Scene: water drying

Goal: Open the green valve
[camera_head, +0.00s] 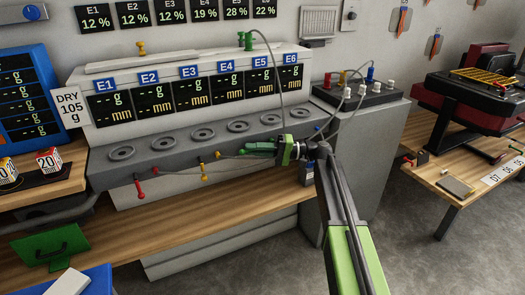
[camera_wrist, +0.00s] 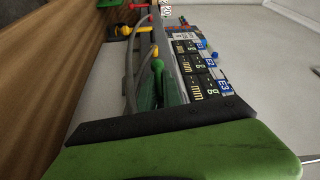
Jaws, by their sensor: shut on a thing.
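The green valve (camera_wrist: 158,72) shows in the wrist view as a rounded green handle at the front of the bench unit, close to my jaws. In the head view, my gripper (camera_head: 264,148) reaches in from the right to the unit's front edge, under the E5 and E6 displays. It is shut on the green valve, whose handle is mostly hidden among my green and dark jaw parts. The yellow valve (camera_head: 204,172) and the red valve (camera_head: 140,188) hang from the same front edge, further left.
A wooden bench (camera_head: 215,207) runs below the valves. A hose joins a green fitting (camera_head: 245,40) on the unit's top. A grey cabinet (camera_head: 362,150) stands close right of my gripper. Open floor (camera_head: 400,250) lies at the lower right.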

